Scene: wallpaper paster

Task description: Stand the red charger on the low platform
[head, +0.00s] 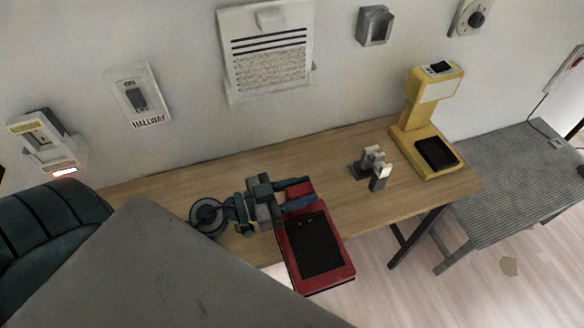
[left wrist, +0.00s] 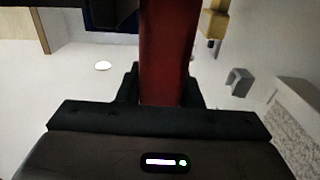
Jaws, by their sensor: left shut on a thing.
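The red charger (head: 318,246) has a flat base with a black pad and a red upper part. My left gripper (head: 298,194) is shut on its upper part. In the left wrist view the red charger (left wrist: 168,50) stands between the dark fingers. In the head view its base reaches past the desk's front edge; its underside is hidden. A low grey ribbed platform (head: 525,180) stands to the right of the desk, well apart from the charger. Its visible top is mostly clear. My right gripper is not in view.
The wooden desk (head: 335,150) runs along the wall. A yellow charger (head: 412,140) stands at its right end, with a small grey device (head: 375,165) left of it. A large grey surface (head: 150,270) fills the lower left. A cable hangs by the platform's back.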

